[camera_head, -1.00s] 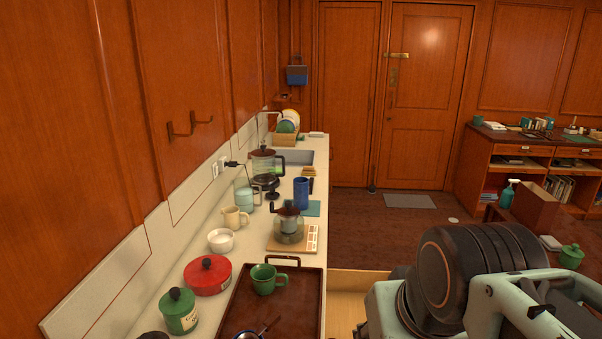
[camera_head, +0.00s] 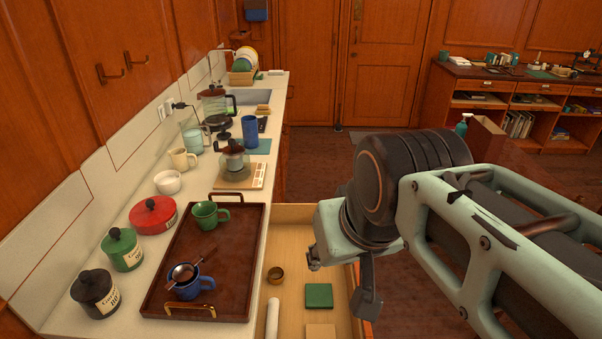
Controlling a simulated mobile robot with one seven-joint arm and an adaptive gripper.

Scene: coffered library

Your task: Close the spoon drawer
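The drawer (camera_head: 296,236) is pulled out below the counter's right edge, a light wooden box open at the top. No spoon shows in the visible part of the drawer. My gripper (camera_head: 342,280) is over the drawer's right side, with dark finger parts pointing down. Whether it touches the drawer, or how far its fingers are spread, I cannot tell.
A brown tray (camera_head: 233,275) on the counter holds a green mug (camera_head: 207,215) and a blue mug (camera_head: 190,288) with a spoon-like utensil across it. Canisters, a red pot (camera_head: 153,215) and a coffee maker line the counter. Floor beyond the drawer is clear.

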